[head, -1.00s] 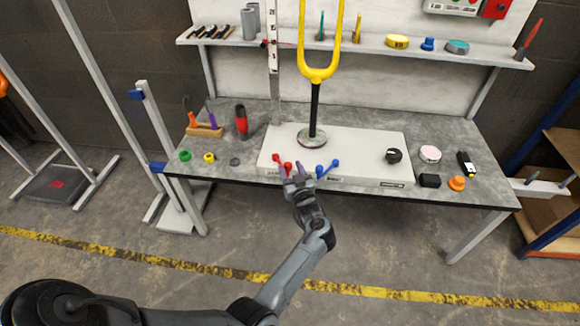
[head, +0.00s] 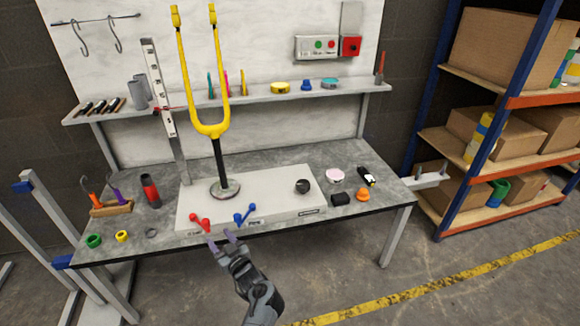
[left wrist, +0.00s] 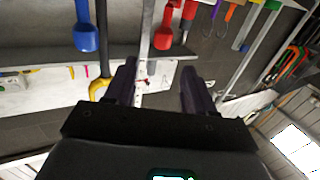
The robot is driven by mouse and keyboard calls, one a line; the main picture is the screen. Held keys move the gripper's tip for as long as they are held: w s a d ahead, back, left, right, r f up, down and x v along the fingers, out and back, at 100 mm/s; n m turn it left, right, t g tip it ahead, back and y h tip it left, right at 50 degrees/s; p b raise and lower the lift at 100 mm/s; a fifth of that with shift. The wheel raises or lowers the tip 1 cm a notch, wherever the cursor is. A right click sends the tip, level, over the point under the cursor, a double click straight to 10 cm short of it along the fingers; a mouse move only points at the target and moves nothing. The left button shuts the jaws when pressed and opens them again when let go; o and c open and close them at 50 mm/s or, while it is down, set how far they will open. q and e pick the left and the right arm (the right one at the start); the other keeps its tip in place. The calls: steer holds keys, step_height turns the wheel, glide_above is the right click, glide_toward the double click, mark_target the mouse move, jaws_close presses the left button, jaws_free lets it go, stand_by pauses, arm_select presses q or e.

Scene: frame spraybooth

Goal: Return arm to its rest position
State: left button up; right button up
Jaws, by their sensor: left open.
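My left gripper (head: 221,238) is open at the front edge of the workbench in the head view, with its two dark purple fingers apart and nothing seen between them. It is just in front of the red levers (head: 200,223) and the blue levers (head: 244,214) on the white base box (head: 285,196). In the left wrist view my gripper's fingers (left wrist: 160,85) are spread, with the blue lever (left wrist: 85,28) and the red lever (left wrist: 163,28) beyond them. My right gripper is in neither view.
A yellow fork (head: 209,128) on a black post stands on the base box. The grey workbench (head: 155,240) holds an orange knob (head: 362,194), a pink-topped tin (head: 335,176) and rings. A rack of boxes (head: 520,205) stands right. Floor in front of the bench is open.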

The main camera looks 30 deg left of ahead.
arm_select(q)
steer(key=s+d+r+m+g+h+p, duration=0.1)
steer(key=s+d+r+m+h+p, duration=0.4)
steer(key=s+d, duration=0.4)
steer(key=s+d+r+m+g+h+p, duration=0.2)
steer(key=s+d+r+m+h+p, duration=0.35)
steer(key=s, duration=0.65)
steer(key=s+d+r+m+g+h+p, duration=0.1)
steer(key=s+d+r+m+h+p, duration=0.2)
steer(key=s+d+m+h+p, duration=0.5)
step_height(320, 180, up, 37)
steer(key=s+d+n+y+p, duration=0.1)
steer(key=n+y+p, duration=0.1)
steer(key=p, duration=3.2)
steer(key=shift+s+d+r+n+p, duration=0.15)
steer(key=shift+s+d+n+p, duration=0.2)
steer(key=shift+n, duration=0.3)
